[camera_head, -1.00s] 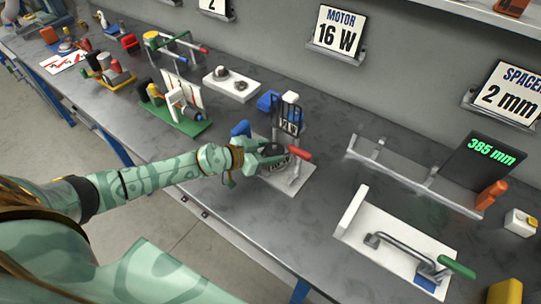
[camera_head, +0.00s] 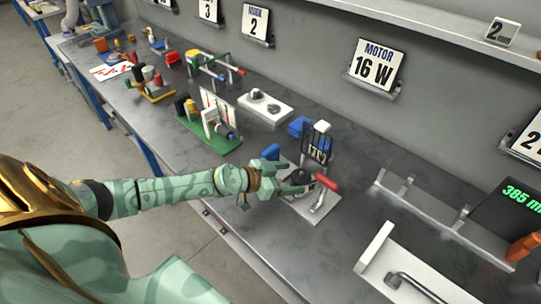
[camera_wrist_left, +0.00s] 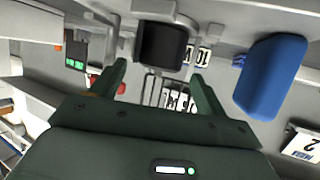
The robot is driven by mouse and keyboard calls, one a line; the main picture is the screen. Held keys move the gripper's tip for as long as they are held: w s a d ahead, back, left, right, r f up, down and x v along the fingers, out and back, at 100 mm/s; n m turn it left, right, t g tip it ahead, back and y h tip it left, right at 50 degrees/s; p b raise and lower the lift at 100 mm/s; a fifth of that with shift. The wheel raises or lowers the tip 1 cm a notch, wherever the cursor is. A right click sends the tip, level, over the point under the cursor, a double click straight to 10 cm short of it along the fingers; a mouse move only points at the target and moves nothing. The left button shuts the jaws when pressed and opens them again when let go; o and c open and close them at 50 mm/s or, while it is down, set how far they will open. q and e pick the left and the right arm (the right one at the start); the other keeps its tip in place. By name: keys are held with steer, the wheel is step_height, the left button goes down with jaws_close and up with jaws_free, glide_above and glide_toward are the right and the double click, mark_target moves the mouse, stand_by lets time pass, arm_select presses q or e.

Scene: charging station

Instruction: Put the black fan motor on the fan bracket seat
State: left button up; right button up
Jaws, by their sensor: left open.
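The black fan motor (camera_head: 299,177) is at the fan bracket (camera_head: 322,208), beside the red handle (camera_head: 326,182). Whether it sits fully down on the seat is hard to tell. In the left wrist view the motor (camera_wrist_left: 161,45) shows as a dark cylinder beyond the fingertips. My left gripper (camera_head: 284,182) is right beside the motor on its left; in the wrist view its two fingers (camera_wrist_left: 160,76) are spread with nothing clamped between them. The wire guard (camera_head: 318,146) stands upright behind the motor. My right gripper is out of view.
A blue part (camera_head: 270,152) is close behind my left gripper; a blue cylinder (camera_wrist_left: 272,78) shows large in the wrist view. A white tray (camera_head: 266,106) and a green-based fixture (camera_head: 210,138) stand farther left. A grey rail (camera_head: 425,209) lies right; bare bench separates it from the bracket.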

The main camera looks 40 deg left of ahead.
arm_select(q)
steer(key=v, duration=0.9)
